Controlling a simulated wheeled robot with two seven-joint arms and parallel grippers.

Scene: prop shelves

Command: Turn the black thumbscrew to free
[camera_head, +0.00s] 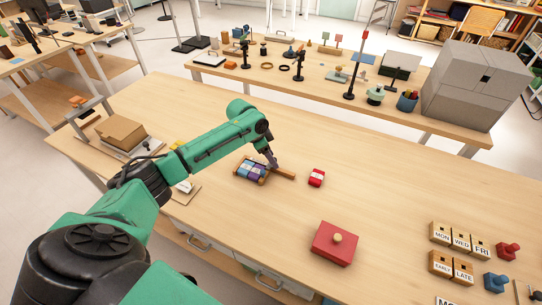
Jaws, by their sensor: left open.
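A small wooden holder (239,177) with blue and purple blocks in it lies on the near table. A wooden bar (285,174) sticks out from its right side. My left gripper (273,165) points down at the right end of the holder, by the bar. It is open; at this size I cannot tell whether its fingers touch anything. I cannot make out the black thumbscrew; it is too small or hidden by the gripper. My right gripper is not in view.
A red and white block (317,178) lies just right of the bar. A red box with a knob (334,245) stands nearer. Lettered wooden blocks (461,241) and stamps are at the right. A cardboard box (121,132) stands at the left. The table's middle right is clear.

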